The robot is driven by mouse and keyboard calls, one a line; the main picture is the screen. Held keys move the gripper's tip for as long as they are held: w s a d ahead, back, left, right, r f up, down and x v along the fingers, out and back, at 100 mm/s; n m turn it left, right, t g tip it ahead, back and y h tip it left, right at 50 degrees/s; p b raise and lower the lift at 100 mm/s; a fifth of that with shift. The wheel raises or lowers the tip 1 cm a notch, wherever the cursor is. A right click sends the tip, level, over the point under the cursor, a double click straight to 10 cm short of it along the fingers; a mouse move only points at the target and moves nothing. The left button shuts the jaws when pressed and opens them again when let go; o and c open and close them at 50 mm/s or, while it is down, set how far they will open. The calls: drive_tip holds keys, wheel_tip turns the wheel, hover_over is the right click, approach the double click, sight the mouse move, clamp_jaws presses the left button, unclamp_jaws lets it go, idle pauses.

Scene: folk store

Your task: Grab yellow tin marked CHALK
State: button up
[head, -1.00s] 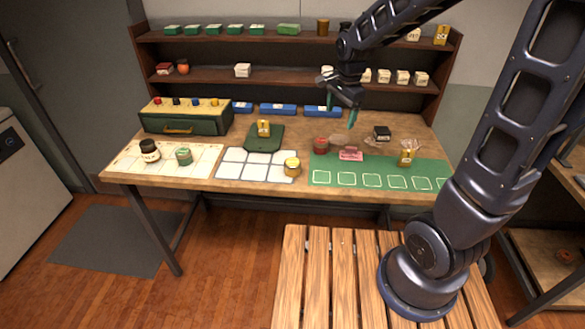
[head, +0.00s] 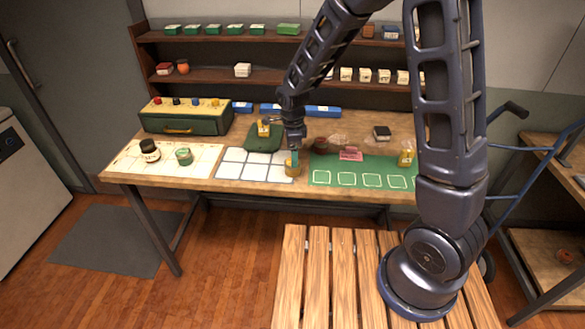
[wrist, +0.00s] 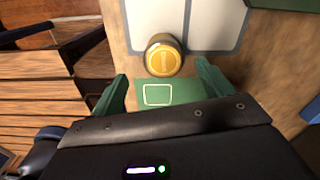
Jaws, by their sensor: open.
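A round yellow tin (head: 290,171) stands on the workbench at the right edge of the white gridded mat (head: 240,169). In the wrist view the tin (wrist: 165,57) shows its yellow lid from above, with a small mark that I cannot read. My gripper (head: 294,156) points down right over the tin and partly hides it in the head view. In the wrist view my gripper (wrist: 162,78) is open and empty, with its green fingers spread wider than the tin. The tin lies ahead of and between the fingertips; I see no contact.
A green mat (head: 345,178) with white outlined squares lies just right of the tin. A dark red jar (head: 320,143) and a pink block (head: 350,154) stand behind it. A green stand (head: 263,143) with a yellow tag is behind the gridded mat.

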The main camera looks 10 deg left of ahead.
wheel_tip(320, 180, down, 2)
drive_tip(key=f, duration=0.3)
drive_tip(key=shift+w+d+f, duration=0.2)
drive_tip(key=shift+w+f, duration=0.1)
drive_tip(key=shift+f, duration=0.75)
drive_tip(key=c, duration=1.1)
